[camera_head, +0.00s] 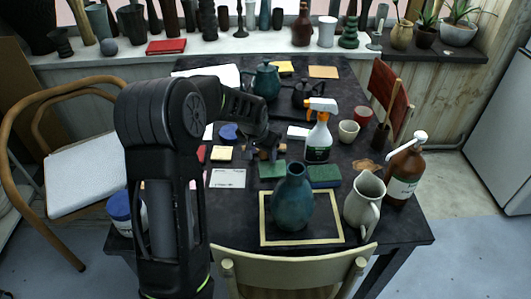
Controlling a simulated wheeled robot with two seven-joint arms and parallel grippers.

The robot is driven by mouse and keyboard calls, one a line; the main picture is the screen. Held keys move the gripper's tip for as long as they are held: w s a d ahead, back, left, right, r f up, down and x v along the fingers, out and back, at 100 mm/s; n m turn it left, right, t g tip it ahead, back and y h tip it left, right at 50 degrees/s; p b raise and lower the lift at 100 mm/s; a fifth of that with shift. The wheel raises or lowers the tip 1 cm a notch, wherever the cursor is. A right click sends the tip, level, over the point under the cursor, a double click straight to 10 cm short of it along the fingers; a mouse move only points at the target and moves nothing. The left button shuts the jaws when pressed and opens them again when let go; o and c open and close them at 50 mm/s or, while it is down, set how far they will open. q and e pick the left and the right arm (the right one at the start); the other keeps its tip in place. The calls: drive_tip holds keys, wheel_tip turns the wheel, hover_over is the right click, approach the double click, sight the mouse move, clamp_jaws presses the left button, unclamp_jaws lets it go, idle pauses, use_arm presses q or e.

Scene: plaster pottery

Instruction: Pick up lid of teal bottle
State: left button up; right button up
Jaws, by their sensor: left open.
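The teal bottle (292,203) stands upright inside a cream square frame on the dark table, near the front edge. Its neck top looks like an open rim, with no lid that I can make out on it. I cannot pick out the lid for certain. My left gripper (265,152) is open over the table, behind and to the left of the bottle's neck, apart from it. Small brown items lie around its fingertips, too dark to tell apart. My right gripper is not in view.
A white pitcher (364,200) and a brown pump bottle (404,172) stand right of the bottle. A spray bottle (318,138) and green sponges (323,176) are behind it. A chair back (293,266) is in front. A teal teapot (266,82) stands farther back.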

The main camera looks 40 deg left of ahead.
sight(262, 158)
use_arm(q)
clamp_jaws()
idle(0.5)
drive_tip(key=shift+r, duration=0.15)
wheel_tip(262, 158, up, 10)
idle(0.5)
idle(0.5)
